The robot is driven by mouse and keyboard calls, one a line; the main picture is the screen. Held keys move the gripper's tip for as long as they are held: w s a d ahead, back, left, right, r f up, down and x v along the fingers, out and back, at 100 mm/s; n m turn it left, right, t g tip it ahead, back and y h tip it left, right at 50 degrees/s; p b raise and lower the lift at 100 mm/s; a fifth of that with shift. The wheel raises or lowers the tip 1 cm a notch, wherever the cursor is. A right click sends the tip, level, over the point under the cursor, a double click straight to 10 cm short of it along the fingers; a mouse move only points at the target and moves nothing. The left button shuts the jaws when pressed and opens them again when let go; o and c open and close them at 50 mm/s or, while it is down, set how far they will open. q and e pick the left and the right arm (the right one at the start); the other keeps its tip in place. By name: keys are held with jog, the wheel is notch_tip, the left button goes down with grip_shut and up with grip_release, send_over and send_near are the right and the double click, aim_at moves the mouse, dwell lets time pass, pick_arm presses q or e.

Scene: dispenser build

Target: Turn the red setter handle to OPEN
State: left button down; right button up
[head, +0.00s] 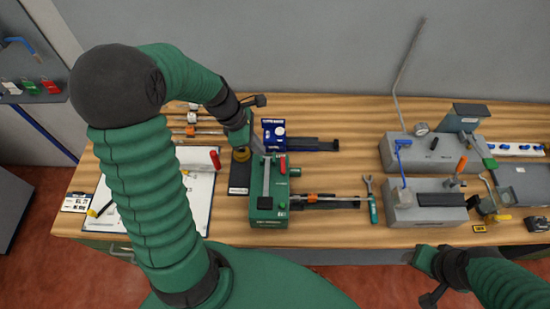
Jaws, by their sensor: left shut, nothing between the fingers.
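A green dispenser unit (266,212) stands on the workbench at the middle of the head view. A small red handle (283,164) stands up at its top right. I cannot read any OPEN marking at this size. My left gripper (262,150) comes down from the upper left, just left of and behind the red handle. It is shut with nothing in it, and appears apart from the handle. Its fingertips are small and partly merge with the unit behind. My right gripper (424,260) is at the bench's front edge, lower right; its fingers are too unclear to judge.
A blue unit (274,133) stands behind the green one. Another red-handled tool (215,160) lies to the left, by a white sheet (190,210). A wrench (371,200) lies right of the unit. Grey blocks (425,213) fill the bench's right side.

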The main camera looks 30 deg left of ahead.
aim_at(283, 167)
pick_arm(q)
jog(key=x, duration=0.3)
jog(key=p+x, duration=0.1)
jog(key=x, duration=0.4)
jog(key=shift+w+d+f, duration=0.25)
jog(key=shift+d, duration=0.15)
jog(key=shift+f, duration=0.35)
jog(key=shift+s+f, duration=0.15)
jog(key=shift+f, duration=0.25)
pick_arm(e)
jog(key=shift+v, duration=0.8)
pick_arm(q)
jog(key=shift+d, duration=0.1)
pick_arm(e)
jog(key=shift+d+f, duration=0.1)
jog(key=shift+d, duration=0.1)
jog(key=shift+w, duration=0.2)
